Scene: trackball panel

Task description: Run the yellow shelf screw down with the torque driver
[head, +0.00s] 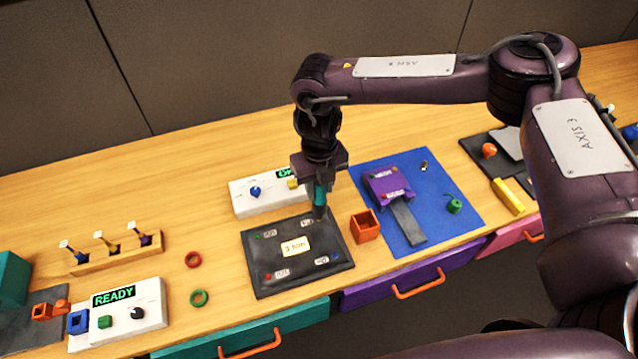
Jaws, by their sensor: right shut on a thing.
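My right gripper (319,172) comes down from above and is shut on a teal driver (320,195), held roughly upright. The driver's tip is at the far right corner of a black panel (268,278); I cannot tell whether it touches. The panel shows a green screw (257,236) at far left, a red one (268,277) at near left and a blue one (335,256) at near right. A yellow screw is not clearly visible; the driver covers the far right corner. My left gripper is not in view.
Behind the panel is a white box (240,197) with a blue knob. An orange open cup (365,227) stands close at right, beside a blue mat (440,232) with a purple device (388,190). At left are a white READY box (150,320), two rings and a wooden rack (120,252).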

